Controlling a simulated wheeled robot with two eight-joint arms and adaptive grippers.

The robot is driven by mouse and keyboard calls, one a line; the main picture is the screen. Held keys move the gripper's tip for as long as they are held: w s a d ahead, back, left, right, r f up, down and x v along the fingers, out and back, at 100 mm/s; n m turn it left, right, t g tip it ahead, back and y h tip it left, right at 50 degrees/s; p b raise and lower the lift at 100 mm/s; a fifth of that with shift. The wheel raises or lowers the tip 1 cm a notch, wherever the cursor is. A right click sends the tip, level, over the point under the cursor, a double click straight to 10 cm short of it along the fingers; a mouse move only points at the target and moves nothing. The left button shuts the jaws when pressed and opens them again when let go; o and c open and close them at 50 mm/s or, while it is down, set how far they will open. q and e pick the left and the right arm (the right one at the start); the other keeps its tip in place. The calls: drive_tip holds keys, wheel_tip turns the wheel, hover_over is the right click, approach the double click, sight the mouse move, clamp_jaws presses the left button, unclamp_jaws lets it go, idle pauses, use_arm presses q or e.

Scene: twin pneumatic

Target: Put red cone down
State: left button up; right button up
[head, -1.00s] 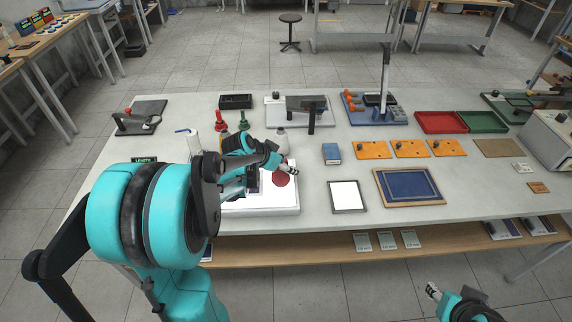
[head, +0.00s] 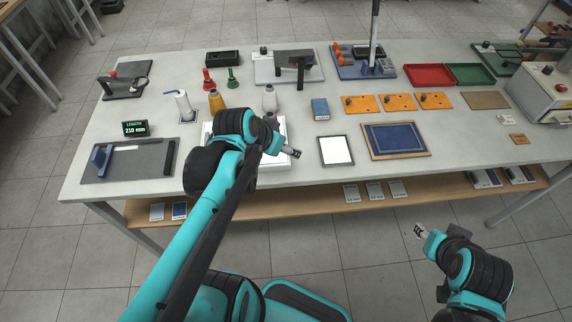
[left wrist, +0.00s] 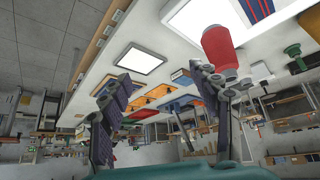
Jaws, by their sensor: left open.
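The red cone (left wrist: 219,45) shows in the left wrist view, beside the right-hand finger and partly behind it. It lies outside the gap between the fingers. In the head view only a small dark red part (head: 271,118) shows behind my left arm. A white board (head: 282,130) lies at the table's front, largely hidden by that arm. My left gripper (head: 293,153) is open and empty above the board's front right; its spread fingers (left wrist: 157,95) show in the left wrist view. My right gripper (head: 419,230) hangs in front of the table, away from the cone.
A yellow cone (head: 216,101) and a whitish cone (head: 269,99) stand behind the board. A framed white panel (head: 336,150) and a blue box (head: 320,108) lie to its right. A length display (head: 135,128) stands at left. Bare tabletop separates them.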

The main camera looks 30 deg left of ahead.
use_arm(q)
drive_tip(key=s+d+f+n+y, duration=0.1)
drive_tip(key=s+d, duration=0.4)
drive_tip(key=s, duration=0.1)
drive_tip(key=shift+s+f, duration=0.15)
drive_tip(key=shift+s, duration=0.25)
wheel_tip(320, 180, down, 4)
drive_tip(key=b, duration=0.4)
idle(0.8)
